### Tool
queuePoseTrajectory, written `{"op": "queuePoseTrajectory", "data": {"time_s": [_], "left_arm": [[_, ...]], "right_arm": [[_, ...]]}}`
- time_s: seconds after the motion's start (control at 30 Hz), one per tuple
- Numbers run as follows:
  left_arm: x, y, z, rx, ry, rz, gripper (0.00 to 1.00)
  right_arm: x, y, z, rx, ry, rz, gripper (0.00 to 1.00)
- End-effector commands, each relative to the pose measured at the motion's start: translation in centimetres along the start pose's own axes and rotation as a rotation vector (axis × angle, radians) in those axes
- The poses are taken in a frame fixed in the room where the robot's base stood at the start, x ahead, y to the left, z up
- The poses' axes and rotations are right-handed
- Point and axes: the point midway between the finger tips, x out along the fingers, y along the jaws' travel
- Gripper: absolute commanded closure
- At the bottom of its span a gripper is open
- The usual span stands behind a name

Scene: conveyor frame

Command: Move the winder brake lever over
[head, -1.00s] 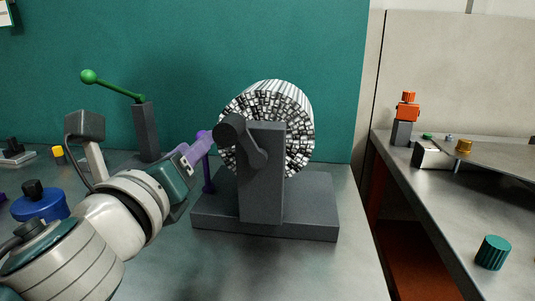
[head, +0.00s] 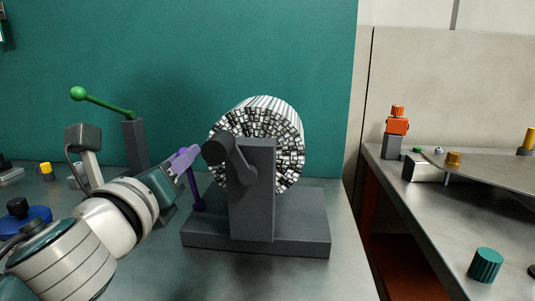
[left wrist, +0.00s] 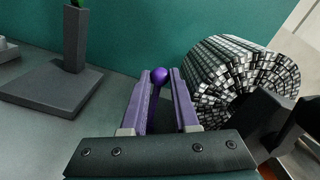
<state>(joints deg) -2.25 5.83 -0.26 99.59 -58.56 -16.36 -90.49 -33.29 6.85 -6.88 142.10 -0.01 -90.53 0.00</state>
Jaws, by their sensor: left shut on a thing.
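The winder (head: 252,190) is a dark grey stand and base with a ribbed black-and-white roll (head: 290,150) behind it. A purple lever (head: 194,188) stands at the base's left side and leans left at its top. My left gripper (head: 186,158) is shut on the upper part of this brake lever. In the left wrist view the lever's purple ball (left wrist: 160,76) shows between the purple fingers of the left gripper (left wrist: 162,92). The fingers hide part of the lever. My right gripper is not in view.
A green-knobbed lever (head: 104,103) on a grey post stands at the back left. A blue round object (head: 32,222) is at the left edge. A side bench (head: 440,215) on the right holds an orange-topped block (head: 396,128) and a teal knob (head: 486,265).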

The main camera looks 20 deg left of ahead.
Motion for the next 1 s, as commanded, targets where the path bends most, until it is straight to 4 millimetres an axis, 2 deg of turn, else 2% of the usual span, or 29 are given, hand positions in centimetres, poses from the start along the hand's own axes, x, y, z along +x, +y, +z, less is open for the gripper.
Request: {"op": "queuePoseTrajectory", "data": {"time_s": [0.2,0.63,1.0], "left_arm": [[0.0,1.3,0.3,0.002,0.002,0.003,1.0],[0.0,1.7,0.3,0.003,0.001,0.004,1.0],[0.0,4.0,0.3,0.003,0.002,0.004,1.0]], "right_arm": [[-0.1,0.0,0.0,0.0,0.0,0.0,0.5],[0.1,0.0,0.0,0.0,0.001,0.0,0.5],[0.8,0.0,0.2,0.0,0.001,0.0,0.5]]}}
